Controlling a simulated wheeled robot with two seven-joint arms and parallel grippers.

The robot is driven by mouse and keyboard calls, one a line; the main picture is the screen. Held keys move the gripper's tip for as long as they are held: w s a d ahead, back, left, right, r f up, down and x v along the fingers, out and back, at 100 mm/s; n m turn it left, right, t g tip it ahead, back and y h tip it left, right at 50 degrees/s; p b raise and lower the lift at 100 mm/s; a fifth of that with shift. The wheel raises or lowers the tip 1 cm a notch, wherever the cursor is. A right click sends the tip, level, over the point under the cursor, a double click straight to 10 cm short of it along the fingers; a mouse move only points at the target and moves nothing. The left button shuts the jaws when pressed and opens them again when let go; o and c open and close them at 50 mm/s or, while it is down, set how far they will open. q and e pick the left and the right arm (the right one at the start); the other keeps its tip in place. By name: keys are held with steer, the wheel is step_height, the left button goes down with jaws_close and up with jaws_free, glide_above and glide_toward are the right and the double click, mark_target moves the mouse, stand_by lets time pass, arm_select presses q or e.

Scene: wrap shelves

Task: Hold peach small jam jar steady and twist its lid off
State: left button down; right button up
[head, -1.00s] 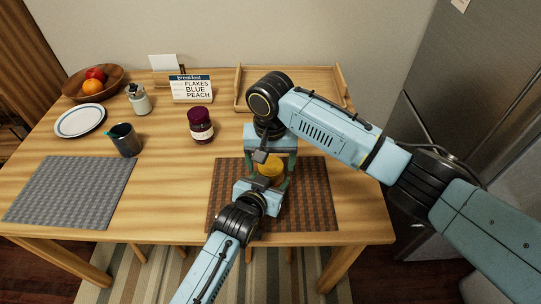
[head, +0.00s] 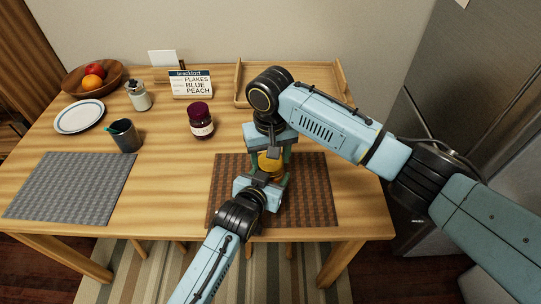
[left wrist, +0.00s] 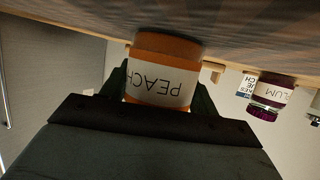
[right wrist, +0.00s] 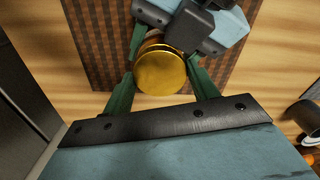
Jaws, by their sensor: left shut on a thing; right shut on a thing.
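The peach jam jar (left wrist: 161,75) is orange with a white label reading PEACH and shows upside down in the left wrist view. It stands on the brown checked placemat (head: 320,195). Its gold lid (right wrist: 160,72) shows in the right wrist view, and a yellow part of the jar shows between the grippers in the head view. My left gripper (left wrist: 161,95) is shut on the jar's body from the front. My right gripper (right wrist: 163,78) points down from above, its fingers on both sides of the lid and shut on it. The grippers hide most of the jar in the head view.
A plum jam jar (head: 201,121) stands behind and left of the placemat. A wooden tray (head: 325,87) lies behind my right arm.

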steer(key=o, duration=1.1)
steer(key=shift+r, duration=2.3)
steer(key=shift+c, duration=0.3)
step_height(320, 180, up, 3)
steer(key=m, duration=0.3)
step_height(320, 180, down, 8)
steer(key=shift+r, duration=0.15)
